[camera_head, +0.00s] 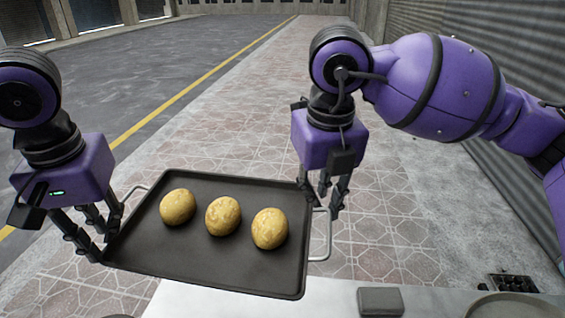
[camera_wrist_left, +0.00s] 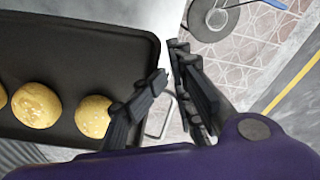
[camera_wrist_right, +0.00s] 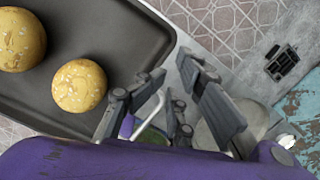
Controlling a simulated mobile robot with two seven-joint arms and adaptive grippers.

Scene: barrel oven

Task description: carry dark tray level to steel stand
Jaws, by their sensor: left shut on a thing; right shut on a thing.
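The dark tray (camera_head: 207,258) is held in the air between my two grippers and carries 3 round buns (camera_head: 223,216) in a row. It has a metal wire handle at each end. My left gripper (camera_head: 106,236) is shut on the tray's left end; the left wrist view shows its fingers (camera_wrist_left: 165,100) around the handle there. My right gripper (camera_head: 327,200) is shut on the right handle (camera_head: 322,245), also seen in the right wrist view with fingers (camera_wrist_right: 160,105) at the handle. The tray looks close to level. I cannot identify the steel stand with certainty.
A pale metal surface (camera_head: 335,298) lies along the bottom of the head view, with a grey block (camera_head: 380,301), a dark grated item (camera_head: 514,283) and a round item (camera_head: 515,306) on the right. Paved sidewalk (camera_head: 385,235) is clear beyond. A shuttered wall (camera_head: 470,60) stands at right.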

